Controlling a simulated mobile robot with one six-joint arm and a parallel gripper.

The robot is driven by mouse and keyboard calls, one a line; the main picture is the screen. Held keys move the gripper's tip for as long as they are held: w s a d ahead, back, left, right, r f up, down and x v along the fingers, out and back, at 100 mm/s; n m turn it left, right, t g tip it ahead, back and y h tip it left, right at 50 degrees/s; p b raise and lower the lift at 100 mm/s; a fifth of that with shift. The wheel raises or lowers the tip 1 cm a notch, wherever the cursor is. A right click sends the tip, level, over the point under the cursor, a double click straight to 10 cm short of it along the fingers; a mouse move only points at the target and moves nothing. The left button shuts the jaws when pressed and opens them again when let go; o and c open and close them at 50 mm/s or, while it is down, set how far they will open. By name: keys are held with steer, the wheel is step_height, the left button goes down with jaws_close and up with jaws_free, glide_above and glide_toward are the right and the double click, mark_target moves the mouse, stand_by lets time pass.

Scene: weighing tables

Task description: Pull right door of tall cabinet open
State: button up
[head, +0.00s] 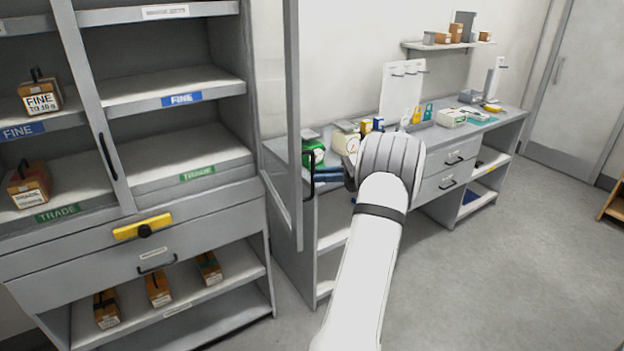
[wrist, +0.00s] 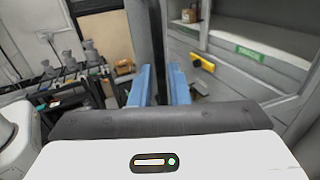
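The tall grey cabinet (head: 180,222) stands at the left of the head view. Its right door (head: 291,110) is a framed panel, swung well out from the cabinet front and seen nearly edge-on. The door's dark bar handle (head: 309,172) faces right. My gripper (head: 326,178) is at this handle, reaching from the right. In the wrist view, the blue fingers (wrist: 159,84) stand on either side of the dark upright handle (wrist: 158,50), which fills the gap between them. The left door's handle (head: 107,157) also shows.
Cabinet shelves hold small boxes (head: 40,97). A yellow latch (head: 142,227) sits on the cabinet's front below the shelves. A grey workbench (head: 462,140) with scales and small items stands along the wall, close behind the door. The floor (head: 500,260) at right is clear.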

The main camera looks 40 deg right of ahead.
steer(key=p+v, duration=0.4)
steer(key=shift+s+d+p, duration=0.2)
steer(key=shift+p, duration=0.2)
steer(key=shift+c, duration=0.5)
